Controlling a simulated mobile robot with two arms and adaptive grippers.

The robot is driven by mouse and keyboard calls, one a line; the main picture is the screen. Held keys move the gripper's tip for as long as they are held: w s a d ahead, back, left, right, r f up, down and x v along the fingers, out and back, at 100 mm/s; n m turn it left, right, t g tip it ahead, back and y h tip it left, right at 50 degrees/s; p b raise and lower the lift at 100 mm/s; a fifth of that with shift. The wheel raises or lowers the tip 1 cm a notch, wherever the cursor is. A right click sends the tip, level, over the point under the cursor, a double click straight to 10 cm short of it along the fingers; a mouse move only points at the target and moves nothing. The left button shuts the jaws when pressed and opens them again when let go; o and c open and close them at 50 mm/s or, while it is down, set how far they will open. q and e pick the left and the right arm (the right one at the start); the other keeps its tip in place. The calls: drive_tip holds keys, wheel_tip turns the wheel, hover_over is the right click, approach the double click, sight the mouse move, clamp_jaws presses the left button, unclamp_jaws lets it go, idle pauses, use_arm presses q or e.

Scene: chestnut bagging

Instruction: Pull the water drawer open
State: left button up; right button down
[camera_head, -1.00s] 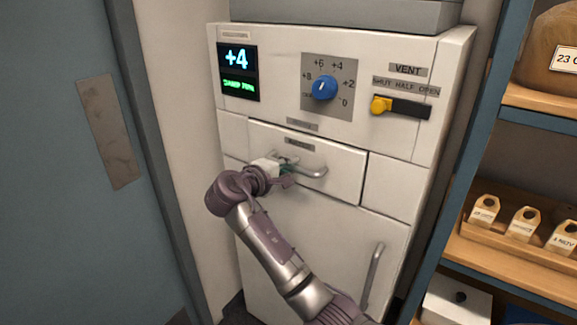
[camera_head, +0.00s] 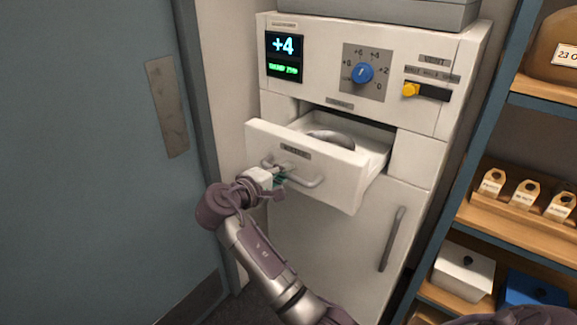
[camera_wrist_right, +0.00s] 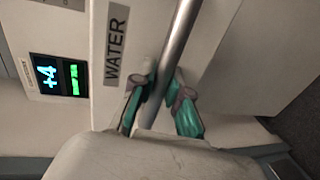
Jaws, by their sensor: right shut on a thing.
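The water drawer (camera_head: 330,178) is a white drawer in the front of a white cabinet, and it stands pulled out. A grey curved thing (camera_head: 332,138) shows inside it. Its label reads WATER in the right wrist view (camera_wrist_right: 116,45). The drawer's bar handle (camera_head: 308,184) runs across its front. My right gripper (camera_head: 279,175) is shut on the handle near its left end. In the right wrist view its green-padded fingers (camera_wrist_right: 160,105) lie on both sides of the metal bar (camera_wrist_right: 176,48). My left gripper is not in view.
Above the drawer are a +4 display (camera_head: 285,56), a blue dial (camera_head: 362,73) and a yellow vent lever (camera_head: 411,90). A lower door with a handle (camera_head: 392,240) is below. A blue door (camera_head: 90,160) stands left, and shelves (camera_head: 520,228) with tags and boxes stand right.

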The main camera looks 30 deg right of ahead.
drive_tip(key=shift+s+a, duration=0.1)
drive_tip(key=shift+a, duration=0.15)
drive_tip(key=c, duration=1.1)
unclamp_jaws()
drive_tip(key=shift+c, duration=0.2)
drive_tip(key=v, duration=0.7)
drive_tip(key=shift+a, duration=0.25)
drive_tip(key=shift+s, duration=0.1)
